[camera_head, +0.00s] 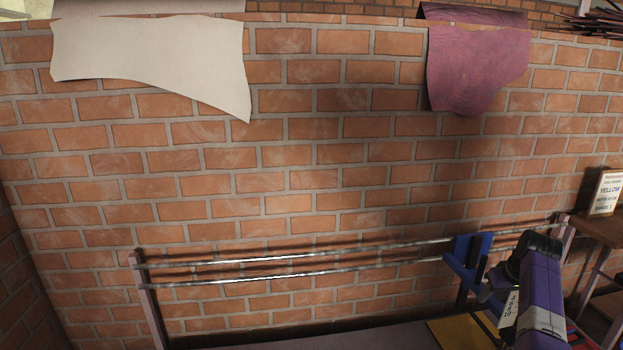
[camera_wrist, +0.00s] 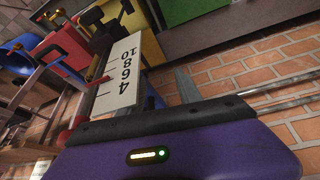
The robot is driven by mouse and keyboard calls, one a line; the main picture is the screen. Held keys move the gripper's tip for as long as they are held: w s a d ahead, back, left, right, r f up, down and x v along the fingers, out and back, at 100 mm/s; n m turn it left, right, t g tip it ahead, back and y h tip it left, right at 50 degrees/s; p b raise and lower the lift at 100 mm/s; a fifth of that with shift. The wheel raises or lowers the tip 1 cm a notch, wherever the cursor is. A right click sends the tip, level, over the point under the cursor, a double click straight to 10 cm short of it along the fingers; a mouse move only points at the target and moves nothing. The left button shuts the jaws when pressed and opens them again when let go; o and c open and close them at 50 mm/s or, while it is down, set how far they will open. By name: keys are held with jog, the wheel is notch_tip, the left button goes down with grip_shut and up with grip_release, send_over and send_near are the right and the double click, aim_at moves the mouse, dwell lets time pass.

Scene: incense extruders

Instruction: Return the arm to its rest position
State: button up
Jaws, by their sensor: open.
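My gripper's fingers do not show in either view. A purple body with a black top (camera_head: 541,295) stands at the lower right of the head view, with a white number scale (camera_head: 510,309) on its left side. In the wrist view a purple body (camera_wrist: 215,150) with a dark edge and a small lit indicator fills the bottom, close to the camera. A white number scale (camera_wrist: 118,75) stands behind it. I cannot tell what, if anything, is between my gripper's jaws.
Two metal rails (camera_head: 290,262) run along the brick wall (camera_head: 300,170). A blue part (camera_head: 460,262) sits on them beside the purple body. A sign reading YELLOW (camera_head: 605,192) stands at the right. Red (camera_wrist: 68,48), yellow (camera_wrist: 133,30) and green (camera_wrist: 185,10) parts crowd the wrist view's top.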

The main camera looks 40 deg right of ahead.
jog(key=w+a+f+n+t+h, duration=0.1)
jog(key=w+a+f, duration=0.2)
jog(key=a+f, duration=0.35)
jog(key=w+a+f+n+p, duration=0.15)
jog(key=a+f, duration=0.25)
jog(key=a, duration=0.6)
jog(key=w+a+f+t+h, duration=0.1)
jog(key=w+a+f, duration=0.35)
jog(key=a, duration=0.35)
jog(key=s+a+f+n+t, duration=0.1)
jog(key=s+a+n+t, duration=0.1)
jog(key=a, duration=1)
jog(key=s+a+r+n+t+y, duration=0.1)
jog(key=s+a+r, duration=0.2)
jog(key=a, duration=0.3)
jog(key=s+a+r+n+t+p, duration=0.1)
jog(key=s+a+r+t, duration=0.15)
jog(key=a, duration=0.45)
jog(key=s+a+r+t+y, duration=0.1)
jog(key=s+a+r, duration=0.3)
jog(key=a, duration=0.2)
jog(key=s+a+r+n+t+y, duration=0.1)
jog(key=s+a+r, duration=0.3)
jog(key=r, duration=0.5)
jog(key=s+a+r+n+t+y, duration=0.1)
jog(key=s+a+r, duration=0.3)
jog(key=r, duration=0.5)
jog(key=shift+s+a+t+y+p, duration=0.4)
jog(key=shift+a+t+y, duration=0.25)
jog(key=shift+a+y, duration=0.2)
